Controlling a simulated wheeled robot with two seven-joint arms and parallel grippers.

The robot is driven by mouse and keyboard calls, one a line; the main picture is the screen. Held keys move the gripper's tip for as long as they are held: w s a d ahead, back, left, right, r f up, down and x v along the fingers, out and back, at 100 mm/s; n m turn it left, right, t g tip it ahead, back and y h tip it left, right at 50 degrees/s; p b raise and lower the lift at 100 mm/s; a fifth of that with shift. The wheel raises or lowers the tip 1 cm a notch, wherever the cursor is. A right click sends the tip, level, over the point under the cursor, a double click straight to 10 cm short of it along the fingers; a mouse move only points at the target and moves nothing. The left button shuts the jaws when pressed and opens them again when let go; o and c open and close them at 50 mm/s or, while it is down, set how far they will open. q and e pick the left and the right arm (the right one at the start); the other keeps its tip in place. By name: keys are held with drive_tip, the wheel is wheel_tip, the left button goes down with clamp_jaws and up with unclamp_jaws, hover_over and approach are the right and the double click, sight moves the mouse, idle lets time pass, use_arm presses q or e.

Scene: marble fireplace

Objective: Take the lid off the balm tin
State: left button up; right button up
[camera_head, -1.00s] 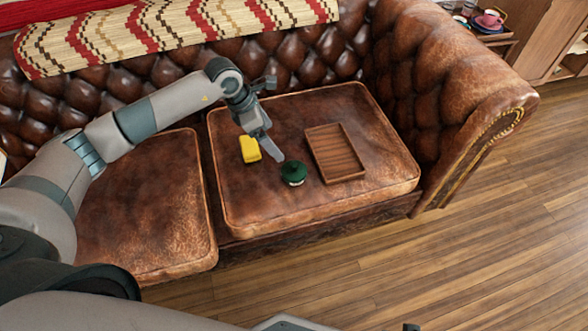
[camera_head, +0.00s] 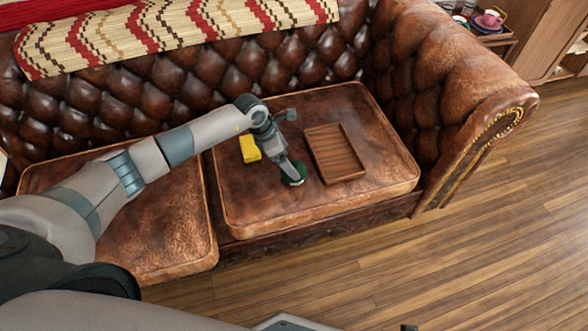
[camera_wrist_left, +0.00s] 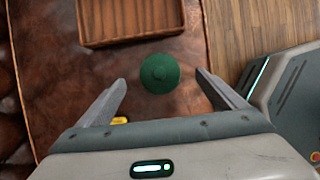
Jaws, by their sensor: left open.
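The green balm tin (camera_head: 295,174) sits on the right seat cushion of the brown leather sofa, just left of the wooden tray. In the head view my left gripper (camera_head: 293,173) is directly over it and hides part of it. In the left wrist view the round green tin top (camera_wrist_left: 160,73) with a small central knob lies between and ahead of the two open fingers of my left gripper (camera_wrist_left: 162,82). The fingers show gaps on both sides of it. I cannot tell the lid apart from the tin's body. My right gripper is not in view.
A shallow wooden tray (camera_head: 335,152) lies right of the tin; it also shows at the top of the left wrist view (camera_wrist_left: 140,40). A yellow object (camera_head: 249,149) lies to the left. The sofa's tufted back (camera_head: 320,60) and right arm (camera_head: 450,70) bound the cushion. The front cushion area is clear.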

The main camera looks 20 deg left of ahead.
sight(294, 164)
use_arm(q)
drive_tip(key=shift+f, duration=0.2)
drive_tip(key=shift+x, duration=2.6)
drive_tip(key=shift+w, duration=0.1)
drive_tip(key=c, duration=1.1)
